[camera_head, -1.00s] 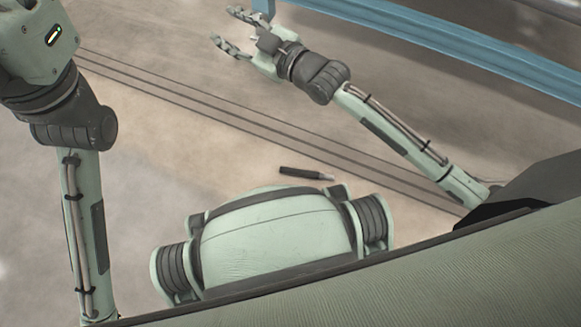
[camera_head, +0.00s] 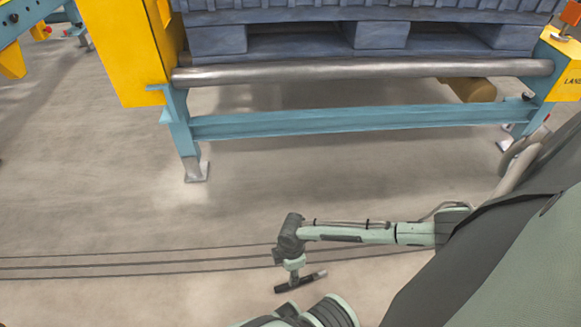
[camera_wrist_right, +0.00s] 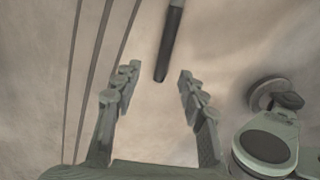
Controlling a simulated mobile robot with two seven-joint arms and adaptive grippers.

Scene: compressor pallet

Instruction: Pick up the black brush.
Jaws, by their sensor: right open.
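The black brush (camera_head: 309,277) lies on the concrete floor at the bottom middle of the head view, a dark stick with a lighter tip at its right end. My right gripper (camera_head: 291,277) is over it, pointing down, and partly overlaps it there. In the right wrist view the brush (camera_wrist_right: 171,42) runs down from the top edge, and its near end lies in the gap between the fingertips of my open right gripper (camera_wrist_right: 158,75). The fingers do not touch it in that view. How high they are above the floor is hard to tell. My left gripper is not in view.
A blue and yellow roller frame (camera_head: 340,121) carrying a grey-blue pallet (camera_head: 310,40) stands on the floor at the back. Thin dark lines (camera_head: 130,263) cross the floor near the brush. The floor (camera_head: 100,190) at left is clear.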

